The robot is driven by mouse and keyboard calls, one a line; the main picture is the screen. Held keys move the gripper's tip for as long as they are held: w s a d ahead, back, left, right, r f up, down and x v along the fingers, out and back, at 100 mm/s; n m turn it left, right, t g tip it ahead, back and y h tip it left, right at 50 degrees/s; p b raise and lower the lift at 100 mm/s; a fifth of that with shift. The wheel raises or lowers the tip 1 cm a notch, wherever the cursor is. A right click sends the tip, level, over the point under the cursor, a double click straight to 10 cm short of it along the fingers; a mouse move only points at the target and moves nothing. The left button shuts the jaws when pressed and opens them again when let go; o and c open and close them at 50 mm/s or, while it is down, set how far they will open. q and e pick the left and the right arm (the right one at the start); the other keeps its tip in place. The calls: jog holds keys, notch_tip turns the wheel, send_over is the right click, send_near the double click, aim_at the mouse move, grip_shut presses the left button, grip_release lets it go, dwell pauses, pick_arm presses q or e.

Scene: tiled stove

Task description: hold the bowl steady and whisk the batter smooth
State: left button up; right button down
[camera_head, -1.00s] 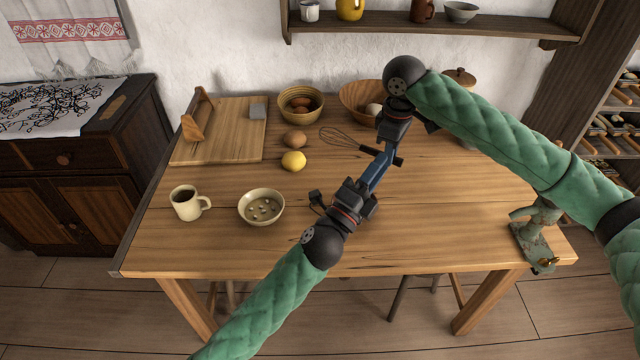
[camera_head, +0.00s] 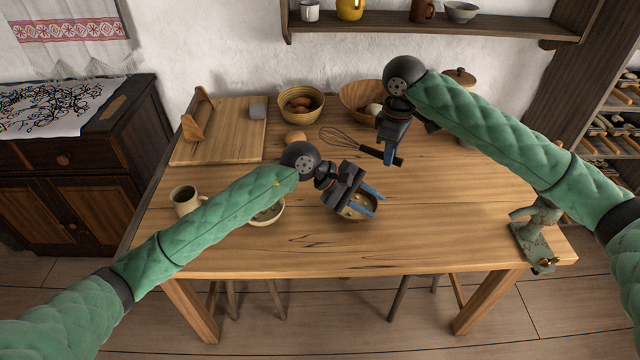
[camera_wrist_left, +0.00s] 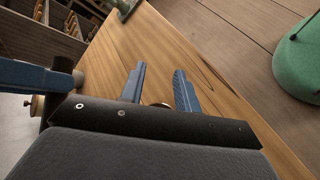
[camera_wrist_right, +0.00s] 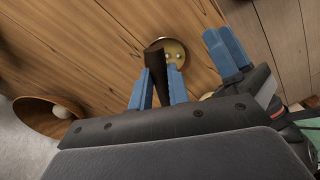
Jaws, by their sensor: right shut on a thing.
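A small brownish bowl (camera_head: 359,213) with lumpy pale contents stands on the table, partly hidden by my left gripper (camera_head: 361,200). My left gripper is open above it, its blue fingers apart; a bit of rim (camera_wrist_left: 158,104) shows between them in the left wrist view. The wire whisk (camera_head: 342,138) lies low over the table, its head to the left. My right gripper (camera_head: 389,157) is shut on the whisk's dark handle (camera_wrist_right: 156,75). A second, cream bowl (camera_head: 270,215) with pale lumps stands at the left, partly behind my left arm.
A mug (camera_head: 184,200) stands left of the cream bowl. An egg (camera_head: 295,136), a bowl of eggs (camera_head: 300,103), a cutting board (camera_head: 225,140) and a wooden bowl (camera_head: 358,99) are at the back. A green metal device (camera_head: 535,235) is at the right edge. The right middle table is clear.

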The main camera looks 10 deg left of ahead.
pick_arm(q)
jog(key=w+a+f+m+t+y, duration=0.25)
jog(key=w+a+y, duration=0.45)
jog(key=a, duration=0.5)
jog(key=shift+m+g, duration=0.35)
jog(key=shift+g, duration=0.1)
jog(key=x, duration=1.2)
jog(key=shift+w+a+f, duration=0.1)
jog(key=shift+w+f, duration=0.05)
jog(key=shift+w, duration=0.1)
grip_shut()
